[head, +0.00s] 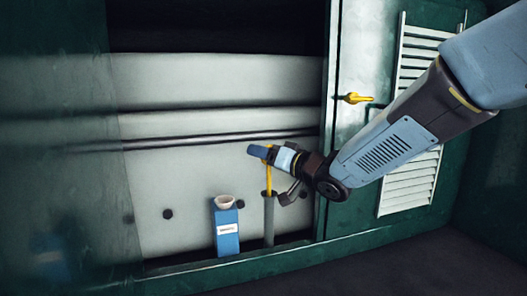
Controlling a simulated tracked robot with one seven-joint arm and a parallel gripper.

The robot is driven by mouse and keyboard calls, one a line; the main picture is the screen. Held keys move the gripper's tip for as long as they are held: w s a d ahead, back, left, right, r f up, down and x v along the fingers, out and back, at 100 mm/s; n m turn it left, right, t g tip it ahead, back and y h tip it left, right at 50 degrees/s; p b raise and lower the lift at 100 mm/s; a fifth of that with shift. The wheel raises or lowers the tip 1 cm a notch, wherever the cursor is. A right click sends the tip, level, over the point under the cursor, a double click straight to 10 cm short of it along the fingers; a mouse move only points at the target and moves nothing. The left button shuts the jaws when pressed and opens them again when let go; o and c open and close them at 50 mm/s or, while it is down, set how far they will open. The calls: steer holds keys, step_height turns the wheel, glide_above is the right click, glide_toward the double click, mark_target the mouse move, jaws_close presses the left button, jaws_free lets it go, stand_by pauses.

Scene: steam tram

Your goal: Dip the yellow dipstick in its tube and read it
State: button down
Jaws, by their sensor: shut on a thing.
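The yellow dipstick (269,182) stands upright in the middle of the head view. Its lower end is at the mouth of a grey vertical tube (268,222); I cannot tell how deep it reaches. My gripper (262,153) is shut on the dipstick's upper end, above the tube. The gripper covers part of the dipstick's top, and any marks on the dipstick are too small to read.
A green door (358,150) with a yellow handle (353,98) and louvres (411,170) is at right. A green sill (220,270) runs along the front.

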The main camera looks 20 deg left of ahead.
mark_target(270, 184)
steer(key=shift+f, duration=3.7)
